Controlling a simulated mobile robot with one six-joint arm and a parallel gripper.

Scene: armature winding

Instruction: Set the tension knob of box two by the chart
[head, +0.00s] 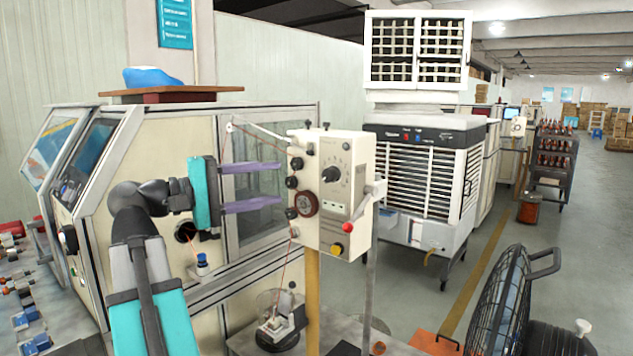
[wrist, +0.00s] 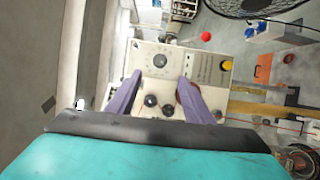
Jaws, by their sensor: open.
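A cream tension box (head: 330,215) stands on a yellow post right of my gripper, and it fills the middle of the wrist view (wrist: 205,68). Its face carries a large dark dial knob (head: 333,173) with scale marks, which also shows in the wrist view (wrist: 160,60). I cannot read its setting or any box number. My gripper (head: 283,185) is open and empty, its two purple fingers pointing at the box's left side. In the wrist view the fingertips (wrist: 160,77) lie either side of the dial, apparently short of it. A teal sign (head: 175,22) hangs on the wall, its text unreadable.
A red-ball lever (head: 347,227) and a yellow button (head: 336,249) stick out of the box. A glazed winding machine (head: 150,150) stands behind my arm. An air cooler (head: 425,180) stands behind the box, and a black fan (head: 500,300) at lower right.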

